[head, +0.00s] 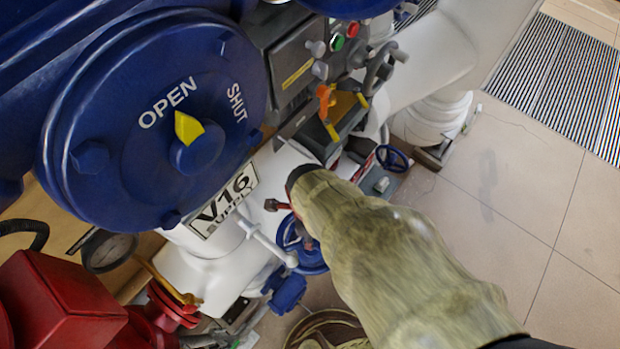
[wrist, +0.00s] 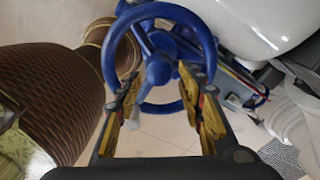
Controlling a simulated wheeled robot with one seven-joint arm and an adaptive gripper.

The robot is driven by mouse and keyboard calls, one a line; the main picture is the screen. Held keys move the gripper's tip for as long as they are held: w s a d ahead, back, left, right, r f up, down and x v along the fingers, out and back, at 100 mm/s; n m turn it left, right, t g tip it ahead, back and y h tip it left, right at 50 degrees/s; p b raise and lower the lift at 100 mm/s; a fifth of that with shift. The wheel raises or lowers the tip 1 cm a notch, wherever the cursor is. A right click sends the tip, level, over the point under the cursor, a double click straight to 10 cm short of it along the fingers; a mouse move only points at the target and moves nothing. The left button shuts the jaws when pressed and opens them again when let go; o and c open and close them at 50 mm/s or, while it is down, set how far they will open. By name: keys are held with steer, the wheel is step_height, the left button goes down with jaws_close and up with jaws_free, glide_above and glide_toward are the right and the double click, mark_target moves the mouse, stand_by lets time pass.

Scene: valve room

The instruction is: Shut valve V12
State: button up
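A blue handwheel (head: 312,262) sits low beside the white pipe in the head view, partly hidden by my sleeved arm. It fills the upper middle of the wrist view (wrist: 109,62), with its hub and spokes facing me. My gripper (wrist: 160,98) is open, with one yellow-padded finger on each side of the wheel's lower part. I cannot tell whether either finger touches the rim. In the head view my gripper (head: 290,222) shows only in part, at the wheel.
A large blue actuator (head: 150,165) marked OPEN and SHUT has a yellow pointer toward OPEN. A red housing (head: 62,305) stands lower left. A smaller blue handwheel (head: 392,158) is behind my arm. A brown ribbed object (wrist: 55,90) is close left. Open floor (head: 530,215) lies right.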

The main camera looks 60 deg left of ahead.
step_height(320, 180, up, 8)
stand_by(0.8)
steer(key=w+d+r+n+t+y+b, duration=0.1)
steer(key=w+d+n+b, duration=0.3)
steer(key=w+d+n, duration=0.45)
steer(key=w+d+n+b, duration=0.4)
steer(key=w+d+n, duration=0.2)
steer(key=d, duration=0.5)
steer(key=w+d+m+t+b, duration=0.1)
steer(key=d+m+b, duration=0.1)
steer(key=d, duration=0.5)
steer(key=w+d+f+m+t+b, duration=0.1)
steer(key=w+d+m+t+b, duration=0.1)
steer(key=d+b, duration=0.3)
steer(key=w+d+m+t+h+b, duration=0.1)
steer(key=w+d+m+b, duration=0.1)
steer(key=d, duration=0.9)
steer(key=shift+f+m+t+b, duration=0.35)
steer(key=shift+m+b, duration=0.4)
steer(key=shift+b, duration=0.25)
